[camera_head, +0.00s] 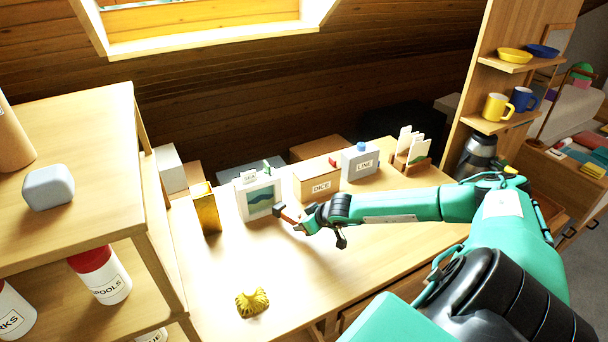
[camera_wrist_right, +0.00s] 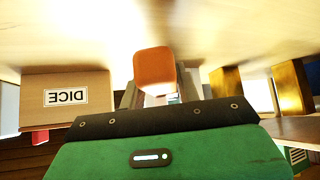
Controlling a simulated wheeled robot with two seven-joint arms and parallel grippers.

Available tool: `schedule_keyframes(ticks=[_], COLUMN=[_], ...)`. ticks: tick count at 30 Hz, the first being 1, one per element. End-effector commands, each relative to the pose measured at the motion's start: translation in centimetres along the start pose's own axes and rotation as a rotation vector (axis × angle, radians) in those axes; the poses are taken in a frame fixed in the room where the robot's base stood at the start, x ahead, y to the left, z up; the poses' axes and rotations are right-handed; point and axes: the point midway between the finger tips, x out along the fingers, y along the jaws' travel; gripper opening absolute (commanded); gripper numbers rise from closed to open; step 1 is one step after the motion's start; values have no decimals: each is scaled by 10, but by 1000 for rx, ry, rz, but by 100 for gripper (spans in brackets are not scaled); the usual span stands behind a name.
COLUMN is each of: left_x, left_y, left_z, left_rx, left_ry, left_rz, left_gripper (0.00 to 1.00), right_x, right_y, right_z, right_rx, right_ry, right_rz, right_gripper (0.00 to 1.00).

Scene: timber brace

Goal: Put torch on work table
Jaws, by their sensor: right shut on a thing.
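My right gripper (camera_head: 294,219) reaches in from the right over the wooden work table (camera_head: 350,235). It is shut on a small orange block-like thing, which I take to be the torch (camera_head: 291,213). In the right wrist view the torch (camera_wrist_right: 155,70) shows its orange end between the fingers, whose sides are partly hidden. The torch is close above the table top; I cannot tell whether it touches. My left gripper is not in view.
A picture frame (camera_head: 259,196), gold box (camera_head: 206,209), DICE box (camera_head: 318,181), LINE box (camera_head: 360,163) and card holder (camera_head: 411,158) line the table's back. A gold ornament (camera_head: 252,302) lies near the front. A shelf unit (camera_head: 75,130) stands left. The table's middle is clear.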

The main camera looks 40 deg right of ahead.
Motion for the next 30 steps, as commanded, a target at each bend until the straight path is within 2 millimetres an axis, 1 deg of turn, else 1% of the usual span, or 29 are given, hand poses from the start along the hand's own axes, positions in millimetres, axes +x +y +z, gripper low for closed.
schedule_keyframes(ticks=[4,10,17,22,23,24,25,26,30], left_x=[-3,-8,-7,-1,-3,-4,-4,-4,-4], left_y=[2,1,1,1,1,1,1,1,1], left_z=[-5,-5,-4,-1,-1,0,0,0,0], left_rx=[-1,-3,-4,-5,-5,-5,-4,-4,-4], left_ry=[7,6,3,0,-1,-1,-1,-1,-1], left_rz=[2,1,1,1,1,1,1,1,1], left_gripper=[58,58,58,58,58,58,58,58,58], right_x=[8,27,28,32,30,30,30,30,30], right_y=[-1,0,0,0,0,0,0,0,0], right_z=[8,25,26,30,29,29,29,29,29], right_rx=[1,2,0,0,0,0,0,0,0], right_ry=[-2,-1,1,1,0,0,0,-1,-1], right_rz=[0,0,0,0,0,0,0,0,0], right_gripper=[6,6,6,6,38,46,52,54,54])
